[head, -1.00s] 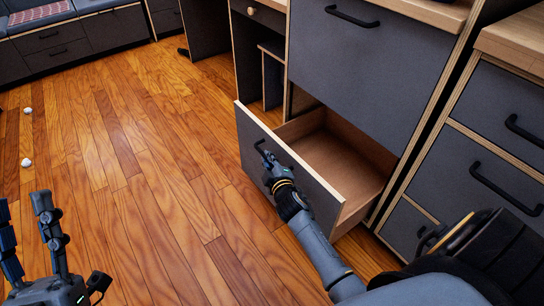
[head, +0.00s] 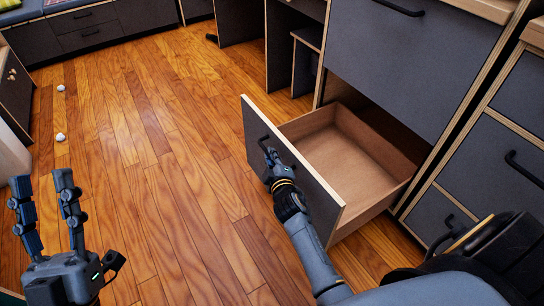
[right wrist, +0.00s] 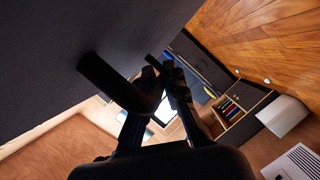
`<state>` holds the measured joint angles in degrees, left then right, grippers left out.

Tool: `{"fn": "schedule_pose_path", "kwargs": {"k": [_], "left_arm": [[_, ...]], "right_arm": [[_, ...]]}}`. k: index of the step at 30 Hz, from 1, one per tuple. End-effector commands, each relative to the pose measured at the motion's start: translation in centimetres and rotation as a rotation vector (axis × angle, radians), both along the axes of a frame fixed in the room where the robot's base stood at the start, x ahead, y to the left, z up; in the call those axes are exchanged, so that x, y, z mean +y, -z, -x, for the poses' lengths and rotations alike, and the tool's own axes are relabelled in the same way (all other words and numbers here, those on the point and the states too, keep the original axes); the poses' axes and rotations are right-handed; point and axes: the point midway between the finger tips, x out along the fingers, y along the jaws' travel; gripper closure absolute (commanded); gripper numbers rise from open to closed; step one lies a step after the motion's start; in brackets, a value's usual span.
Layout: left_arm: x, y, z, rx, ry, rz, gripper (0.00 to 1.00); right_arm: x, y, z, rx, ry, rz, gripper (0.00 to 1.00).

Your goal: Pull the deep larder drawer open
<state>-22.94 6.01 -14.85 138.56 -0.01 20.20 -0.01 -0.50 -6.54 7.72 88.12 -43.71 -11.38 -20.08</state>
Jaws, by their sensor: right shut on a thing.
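The deep larder drawer (head: 318,196) is low in the grey cabinet and stands well out, its empty wooden inside showing. Its dark handle (head: 264,143) is on the front face near the far top edge. My right gripper (head: 271,158) is shut on the handle, its arm reaching in from the lower right. In the right wrist view the black handle (right wrist: 112,82) stands off the dark drawer front (right wrist: 70,50), beside my fingers. My left gripper (head: 42,182) is open and empty at the lower left, over the floor and away from the drawer.
A large grey panel (head: 390,60) with its own handle is above the drawer. More grey drawers (head: 500,165) stand at the right. Two small white objects (head: 60,137) lie on the wooden floor. The floor left of the drawer is clear.

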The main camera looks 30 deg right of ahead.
Motion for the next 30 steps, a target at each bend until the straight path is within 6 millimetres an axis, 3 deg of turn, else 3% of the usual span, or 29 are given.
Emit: {"fn": "schedule_pose_path", "kwargs": {"k": [5,6,9,20,30], "left_arm": [[0.0,0.0,0.0,0.0,0.001,0.001,0.6],[0.0,0.0,0.0,0.0,0.001,0.001,0.6],[-0.1,0.0,0.0,0.0,0.002,0.001,0.6],[-0.1,0.1,-0.1,0.006,0.002,0.002,0.6],[0.0,0.1,0.0,0.003,0.001,0.001,0.6]], "right_arm": [[-0.1,0.1,0.1,0.003,0.001,-0.001,1.0],[-0.1,0.1,0.1,0.003,0.001,-0.001,0.8],[-0.1,0.1,0.1,0.003,0.001,-0.001,0.65],[0.1,0.0,0.6,0.001,0.0,0.0,0.65],[1.4,-1.0,5.6,0.004,0.001,-0.003,0.65]]}}
